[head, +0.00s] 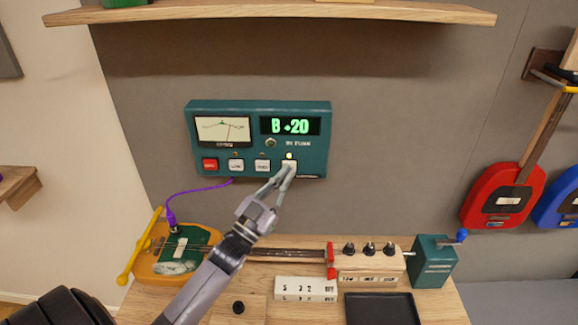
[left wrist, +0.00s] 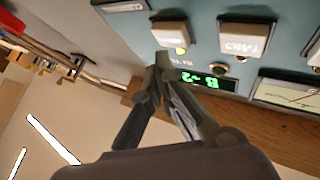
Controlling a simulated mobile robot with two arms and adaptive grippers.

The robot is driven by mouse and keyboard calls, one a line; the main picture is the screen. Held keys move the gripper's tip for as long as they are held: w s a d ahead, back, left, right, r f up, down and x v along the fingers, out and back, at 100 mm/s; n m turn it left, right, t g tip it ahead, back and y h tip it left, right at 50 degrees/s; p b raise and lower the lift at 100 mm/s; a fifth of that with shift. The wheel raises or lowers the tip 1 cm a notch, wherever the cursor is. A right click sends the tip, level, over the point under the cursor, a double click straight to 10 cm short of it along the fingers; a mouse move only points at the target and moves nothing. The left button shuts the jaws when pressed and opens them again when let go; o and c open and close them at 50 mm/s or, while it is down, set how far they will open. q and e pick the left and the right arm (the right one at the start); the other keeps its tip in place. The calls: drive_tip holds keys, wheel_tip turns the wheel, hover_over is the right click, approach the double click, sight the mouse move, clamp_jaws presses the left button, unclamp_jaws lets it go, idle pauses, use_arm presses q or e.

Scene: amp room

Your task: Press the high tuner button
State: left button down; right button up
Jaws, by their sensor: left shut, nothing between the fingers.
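The teal tuner box (head: 260,110) hangs on the grey wall, with a needle meter and a green display reading "B +20". Along its lower edge are a red button (head: 210,164) and three white ones. A small yellow light is lit above the rightmost white button (head: 289,163); the labels are too small to read surely. My left gripper (head: 285,172) is shut and empty, its fingertips at that button and partly covering it. In the left wrist view the fingertips (left wrist: 163,58) overlap the lower edge of the white button (left wrist: 170,34); contact is unclear. My right gripper is out of view.
A shelf (head: 270,14) is above. Red and blue guitars hang at right.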

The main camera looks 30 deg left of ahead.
use_arm(q)
drive_tip(key=s+d, duration=0.1)
drive_tip(key=s+p, duration=0.1)
drive_tip(key=s, duration=0.1)
drive_tip(key=s+d, duration=0.1)
drive_tip(key=shift+s+d+p, duration=0.15)
drive_tip(key=shift+d+p, duration=0.2)
drive_tip(key=shift+p, duration=0.05)
drive_tip(key=shift+f, duration=0.1)
idle(0.8)
